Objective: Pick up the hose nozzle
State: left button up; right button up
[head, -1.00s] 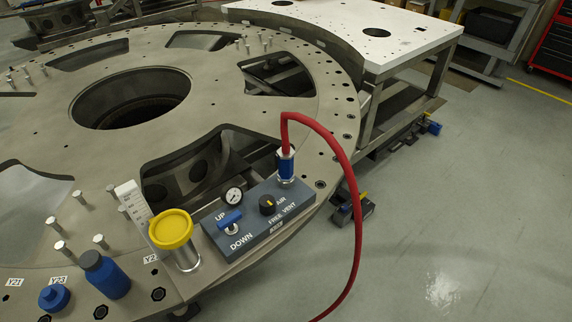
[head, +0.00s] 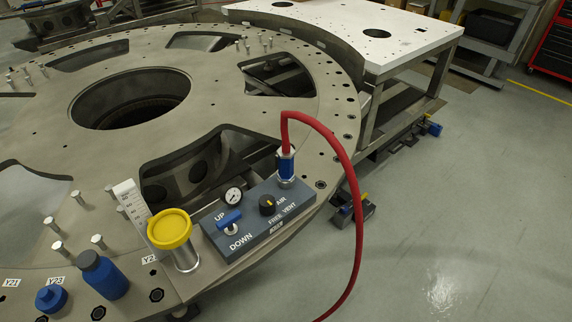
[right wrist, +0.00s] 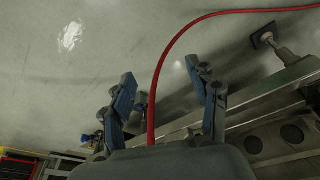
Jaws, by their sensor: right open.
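The hose nozzle (head: 286,164), a blue and silver fitting on the end of a red hose (head: 351,190), stands upright at the right end of the grey control box (head: 262,217) in the head view. The hose arches up from it and drops past the plate's edge toward the floor. My right gripper (right wrist: 160,72) shows only in the right wrist view, open, with its fingers spread apart. The red hose (right wrist: 152,108) runs through the picture between the fingers; its depth relative to them is unclear. The nozzle is not visible in that view. My left gripper is not in view.
The control box sits on the rim of the round turret plate (head: 60,130). Next to it are a yellow-capped cylinder (head: 171,230), a blue bottle (head: 100,274) and a blue knob (head: 52,298). A white-topped table (head: 340,22) stands behind. The floor (head: 470,190) at right is clear.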

jog(key=w+a+r+m+t+y, duration=0.1)
jog(key=w+r, duration=0.1)
jog(key=r, duration=0.4)
jog(key=w+a+r+m+t, duration=0.1)
jog(key=w+r+m, duration=0.1)
jog(key=r, duration=0.4)
jog(key=m+t+y, duration=0.6)
jog(key=m+t, duration=0.6)
jog(key=m, duration=1.9)
send_near(290, 174)
jog(key=x, duration=0.4)
jog(key=r+x, duration=0.1)
jog(key=x, duration=0.2)
jog(key=shift+f+x, duration=0.25)
jog(key=shift+x, duration=1)
jog(key=shift+f+x, duration=0.25)
jog(key=shift+x, duration=1.05)
jog(key=shift+s, duration=0.1)
jog(key=shift+c, duration=0.3)
jog(key=shift+r, duration=0.1)
grip_shut()
